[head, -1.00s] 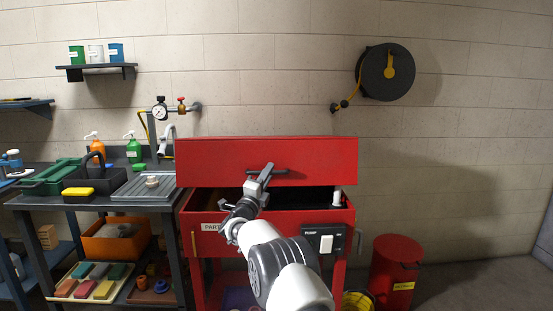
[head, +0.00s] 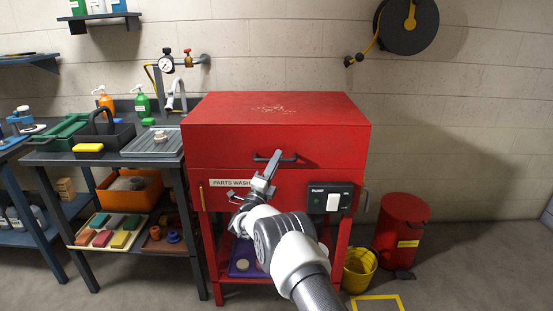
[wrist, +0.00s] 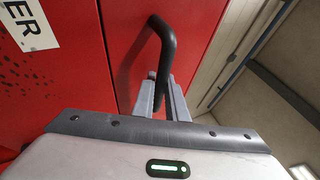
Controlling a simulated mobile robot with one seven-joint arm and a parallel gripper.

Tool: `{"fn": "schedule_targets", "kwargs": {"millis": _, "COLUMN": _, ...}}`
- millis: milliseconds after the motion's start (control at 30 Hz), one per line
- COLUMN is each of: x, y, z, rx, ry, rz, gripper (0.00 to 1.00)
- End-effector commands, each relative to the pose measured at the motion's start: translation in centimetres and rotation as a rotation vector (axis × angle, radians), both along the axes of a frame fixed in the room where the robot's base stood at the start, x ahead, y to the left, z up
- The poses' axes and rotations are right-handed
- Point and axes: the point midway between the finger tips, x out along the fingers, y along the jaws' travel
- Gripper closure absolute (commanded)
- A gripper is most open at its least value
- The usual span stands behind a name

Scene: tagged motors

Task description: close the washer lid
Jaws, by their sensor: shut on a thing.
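The red parts washer (head: 222,200) stands against the wall in the middle of the head view. Its red lid (head: 275,122) lies level across the top, and no gap shows between lid and tub. A dark bar handle (head: 262,158) sits on the lid's front face. My gripper (head: 271,166) is at this handle. In the wrist view the handle (wrist: 160,45) runs down between the two fingers of my gripper (wrist: 162,95), which are shut on it. The inside of the washer is hidden by the lid.
A pump switch box (head: 331,199) is on the washer's front right. A red bin (head: 402,228) and a yellow bucket (head: 359,268) stand on the floor to the right. A workbench with a drain tray (head: 154,145) and bottles is close on the left.

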Motion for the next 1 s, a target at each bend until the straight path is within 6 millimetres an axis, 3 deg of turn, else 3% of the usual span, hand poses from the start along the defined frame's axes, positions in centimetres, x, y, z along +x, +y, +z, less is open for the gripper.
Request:
{"fn": "schedule_targets", "kwargs": {"millis": 33, "x": -0.1, "y": -0.1, "z": -1.5, "rx": -0.001, "ry": 0.024, "rz": -0.002, "gripper": 1.0}}
{"fn": "schedule_targets", "kwargs": {"millis": 100, "x": -0.2, "y": -0.1, "z": -1.6, "rx": -0.001, "ry": 0.026, "rz": -0.003, "gripper": 1.0}}
{"fn": "schedule_targets", "kwargs": {"millis": 133, "x": -0.2, "y": -0.1, "z": -1.7, "rx": -0.001, "ry": 0.027, "rz": -0.003, "gripper": 0.83}}
{"fn": "schedule_targets", "kwargs": {"millis": 233, "x": -0.2, "y": -0.1, "z": -1.6, "rx": 0.0, "ry": 0.026, "rz": -0.002, "gripper": 0.69}}
{"fn": "schedule_targets", "kwargs": {"millis": 633, "x": -1.0, "y": 0.5, "z": -1.6, "rx": -0.001, "ry": 0.022, "rz": 0.0, "gripper": 0.69}}
{"fn": "schedule_targets", "kwargs": {"millis": 1000, "x": -7.9, "y": 3.7, "z": -5.0, "rx": -0.002, "ry": 0.02, "rz": 0.0, "gripper": 0.69}}
